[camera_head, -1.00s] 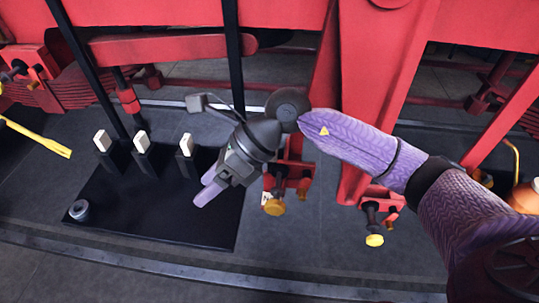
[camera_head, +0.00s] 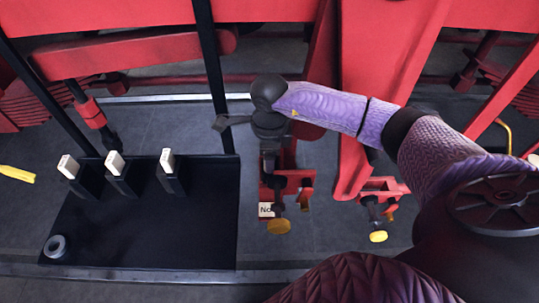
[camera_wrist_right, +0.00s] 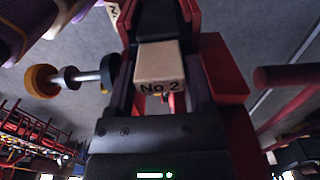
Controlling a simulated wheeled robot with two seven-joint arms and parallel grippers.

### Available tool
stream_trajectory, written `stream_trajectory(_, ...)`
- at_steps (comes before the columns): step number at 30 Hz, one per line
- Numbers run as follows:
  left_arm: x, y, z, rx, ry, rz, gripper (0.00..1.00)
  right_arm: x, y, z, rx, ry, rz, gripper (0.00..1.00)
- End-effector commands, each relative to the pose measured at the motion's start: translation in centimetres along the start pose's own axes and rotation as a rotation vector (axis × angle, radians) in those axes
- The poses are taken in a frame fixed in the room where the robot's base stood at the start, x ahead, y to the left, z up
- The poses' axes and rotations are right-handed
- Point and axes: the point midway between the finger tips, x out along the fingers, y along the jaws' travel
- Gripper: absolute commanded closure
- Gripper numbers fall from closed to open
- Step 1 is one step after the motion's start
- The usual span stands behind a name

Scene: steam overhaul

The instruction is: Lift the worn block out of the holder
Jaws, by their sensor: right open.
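The block marked "No 2" (camera_wrist_right: 160,65) sits in the red holder (camera_wrist_right: 225,70) in the right wrist view, its pale labelled face toward the camera. My right gripper (camera_wrist_right: 158,85) is open, with a dark purple finger on either side of the block. Whether the fingers touch it is unclear. My left gripper is not in view.
A black tray (camera_head: 200,230) lies left of the holder, with three pale-topped blocks (camera_head: 115,163) in dark stands and a grey ring (camera_head: 55,246). A yellow-ended screw (camera_head: 279,227) juts from the holder. A second red holder (camera_head: 380,190) is at right. Red frame members rise behind.

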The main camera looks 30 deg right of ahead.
Motion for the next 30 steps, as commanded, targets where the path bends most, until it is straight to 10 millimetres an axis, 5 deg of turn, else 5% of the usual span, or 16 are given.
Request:
stream_trajectory(3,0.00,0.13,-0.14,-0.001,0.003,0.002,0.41,-0.04,0.01,0.02,0.000,-0.001,0.000,0.37)
stream_trajectory(12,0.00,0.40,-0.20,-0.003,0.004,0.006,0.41,-0.08,0.01,0.04,0.000,-0.001,0.000,1.00)
stream_trajectory(30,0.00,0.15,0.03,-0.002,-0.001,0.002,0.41,-0.11,0.00,0.05,0.000,-0.002,0.000,1.00)
